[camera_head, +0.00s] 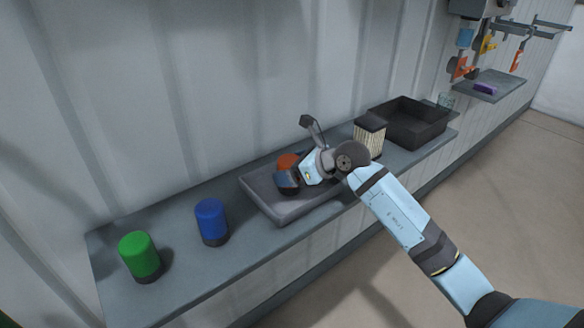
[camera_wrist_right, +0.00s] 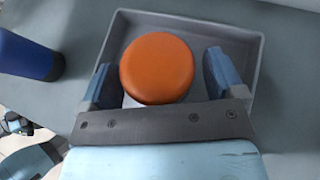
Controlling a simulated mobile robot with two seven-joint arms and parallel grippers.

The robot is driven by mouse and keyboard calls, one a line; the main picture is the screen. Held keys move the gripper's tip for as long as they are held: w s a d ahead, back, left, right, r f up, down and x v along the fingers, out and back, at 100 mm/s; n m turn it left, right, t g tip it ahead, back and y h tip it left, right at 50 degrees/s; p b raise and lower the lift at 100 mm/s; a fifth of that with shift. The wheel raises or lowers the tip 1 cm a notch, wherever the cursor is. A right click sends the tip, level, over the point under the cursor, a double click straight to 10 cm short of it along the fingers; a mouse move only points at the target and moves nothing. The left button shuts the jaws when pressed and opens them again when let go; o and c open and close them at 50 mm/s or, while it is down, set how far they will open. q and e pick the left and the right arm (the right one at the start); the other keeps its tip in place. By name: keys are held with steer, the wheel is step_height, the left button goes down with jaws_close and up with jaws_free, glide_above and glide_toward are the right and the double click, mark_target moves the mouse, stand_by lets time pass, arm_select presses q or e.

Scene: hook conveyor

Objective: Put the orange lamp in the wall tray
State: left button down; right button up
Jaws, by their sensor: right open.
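The orange lamp (camera_head: 289,161) stands in the grey wall tray (camera_head: 262,195), mostly hidden behind my right gripper (camera_head: 287,178) in the head view. In the right wrist view the lamp's round orange top (camera_wrist_right: 157,68) lies between the two blue fingers of my right gripper (camera_wrist_right: 164,80). The fingers are open, with a gap visible on the lamp's right side. The tray's rim (camera_wrist_right: 190,24) shows around the lamp. My left gripper is in neither view.
A blue lamp (camera_head: 211,220) and a green lamp (camera_head: 139,255) stand on the shelf (camera_head: 190,282) left of the tray. A ribbed pale container with a dark top (camera_head: 369,139) and a black bin (camera_head: 408,122) stand to the right. Hanging items are farther back.

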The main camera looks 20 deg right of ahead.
steer(key=shift+r, duration=0.25)
steer(key=shift+s+d+r, duration=0.1)
steer(key=shift+s+d, duration=0.1)
steer(key=v, duration=1.1)
steer(key=shift+s, duration=0.2)
steer(key=shift+d, duration=0.15)
